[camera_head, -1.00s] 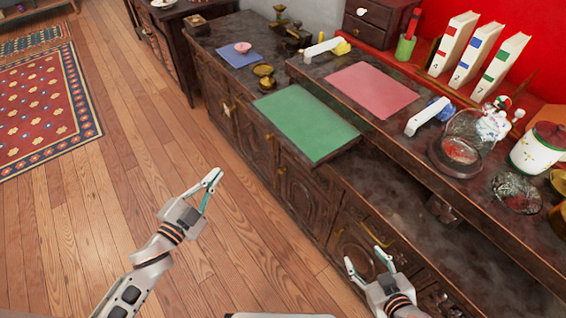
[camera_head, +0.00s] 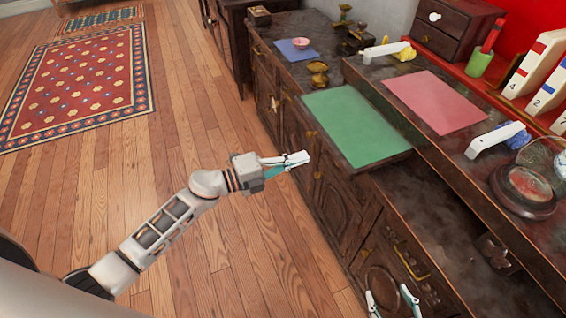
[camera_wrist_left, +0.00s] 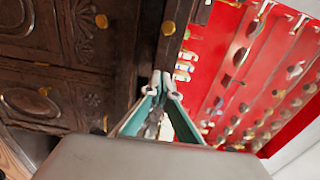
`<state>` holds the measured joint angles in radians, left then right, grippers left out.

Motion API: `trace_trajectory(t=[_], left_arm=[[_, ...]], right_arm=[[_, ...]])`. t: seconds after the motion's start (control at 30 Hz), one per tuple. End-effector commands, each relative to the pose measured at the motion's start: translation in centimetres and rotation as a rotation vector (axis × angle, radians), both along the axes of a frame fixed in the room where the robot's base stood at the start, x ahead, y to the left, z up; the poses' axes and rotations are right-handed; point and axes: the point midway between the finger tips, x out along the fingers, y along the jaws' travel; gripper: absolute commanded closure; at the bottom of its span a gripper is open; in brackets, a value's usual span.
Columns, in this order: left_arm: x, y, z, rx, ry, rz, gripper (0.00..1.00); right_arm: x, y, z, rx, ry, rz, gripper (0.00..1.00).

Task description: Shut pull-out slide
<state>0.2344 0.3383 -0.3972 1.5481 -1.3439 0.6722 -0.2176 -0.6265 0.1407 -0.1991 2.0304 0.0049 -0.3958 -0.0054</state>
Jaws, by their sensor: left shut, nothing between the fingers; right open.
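The pull-out slide (camera_head: 385,162) is a dark board with a green sheet (camera_head: 350,125) on top. It sticks out from the cabinet front below the countertop in the head view. My left gripper (camera_head: 300,158) is shut and empty, just left of and in front of the slide, close to the cabinet doors. In the left wrist view its fingertips (camera_wrist_left: 163,82) meet in front of dark carved wood; I cannot tell whether they touch anything. My right gripper (camera_head: 392,302) is open and empty at the bottom edge, in front of a lower drawer.
The cabinet (camera_head: 410,255) has a brass handle and an open shelf. The wooden floor (camera_head: 210,130) on the left is clear up to a red rug (camera_head: 75,85).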

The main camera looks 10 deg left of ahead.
Motion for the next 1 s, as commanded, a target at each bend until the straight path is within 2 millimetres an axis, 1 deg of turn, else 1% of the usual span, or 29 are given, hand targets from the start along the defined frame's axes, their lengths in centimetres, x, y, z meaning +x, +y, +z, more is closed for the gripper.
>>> trace_trajectory(t=[0.03, 0.1, 0.2, 0.33, 0.5, 0.87, 1.0], left_arm=[[0.7, -0.9, 0.0, -0.004, 0.0, 0.001, 1.0], [1.4, -1.9, 0.0, -0.003, 0.0, 0.001, 1.0], [2.4, -3.2, 0.0, -0.003, 0.0, 0.002, 1.0], [3.2, -4.3, -0.1, -0.003, 0.002, 0.002, 1.0], [3.6, -5.0, -0.1, 0.0, 0.002, 0.002, 1.0], [3.7, -5.1, -0.1, -0.001, 0.001, 0.002, 1.0], [4.1, -5.7, 0.0, -0.001, 0.0, 0.001, 1.0]], right_arm=[[-0.1, 0.0, -0.2, 0.0, 0.003, 0.0, 0.45], [-0.2, 0.0, -0.3, -0.001, 0.006, -0.001, 0.45], [-0.3, -0.1, -0.5, -0.002, 0.008, 0.0, 0.45], [-0.4, -0.2, -0.7, -0.004, 0.01, -0.001, 0.45], [-0.3, -0.3, -0.6, -0.007, 0.008, -0.001, 0.45], [0.2, -0.3, -0.3, -0.006, -0.001, -0.002, 0.45], [0.1, -0.3, -0.4, -0.007, 0.001, -0.002, 0.45]])
